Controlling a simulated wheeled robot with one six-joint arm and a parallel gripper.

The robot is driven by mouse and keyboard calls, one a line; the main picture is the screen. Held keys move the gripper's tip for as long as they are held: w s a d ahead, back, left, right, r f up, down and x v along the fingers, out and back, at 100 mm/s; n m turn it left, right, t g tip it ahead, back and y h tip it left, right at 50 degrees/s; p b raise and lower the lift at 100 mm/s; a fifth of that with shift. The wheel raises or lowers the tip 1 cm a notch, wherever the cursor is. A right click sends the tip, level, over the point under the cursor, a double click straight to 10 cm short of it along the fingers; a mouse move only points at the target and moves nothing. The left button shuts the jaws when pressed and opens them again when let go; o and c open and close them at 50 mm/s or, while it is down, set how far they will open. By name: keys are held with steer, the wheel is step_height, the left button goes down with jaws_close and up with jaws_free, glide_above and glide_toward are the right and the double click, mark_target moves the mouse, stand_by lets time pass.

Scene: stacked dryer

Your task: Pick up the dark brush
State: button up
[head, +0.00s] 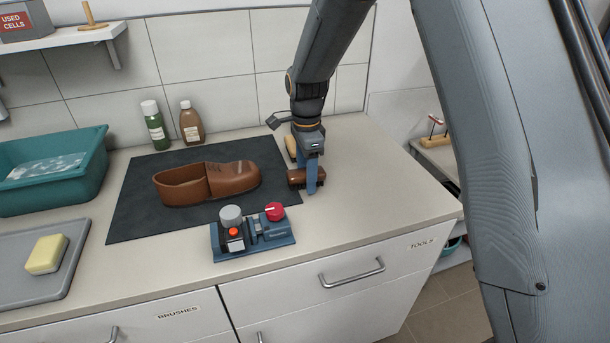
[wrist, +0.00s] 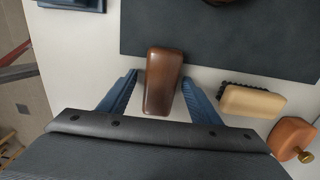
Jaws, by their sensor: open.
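The dark brush (wrist: 163,80) has a brown, rounded wooden back and lies on the counter beside the dark mat. In the head view the dark brush (head: 297,178) is partly hidden behind my gripper (head: 314,188). In the wrist view my gripper (wrist: 160,88) is open, pointing down, with one blue finger on each side of the dark brush. Gaps show between the fingers and the brush there. A light brush (wrist: 252,101) with dark bristles lies to the right of the right finger; it also shows in the head view (head: 291,147).
A brown shoe (head: 208,183) sits on the dark mat (head: 135,215). A blue device with a red knob (head: 275,211) stands at the mat's front edge. An orange object with a brass knob (wrist: 292,138) lies near the light brush. Counter right of my gripper is clear.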

steer(key=shift+f, duration=0.2)
steer(key=c, duration=1.3)
step_height(320, 180, up, 10)
steer(key=b, duration=0.2)
steer(key=shift+b, duration=0.3)
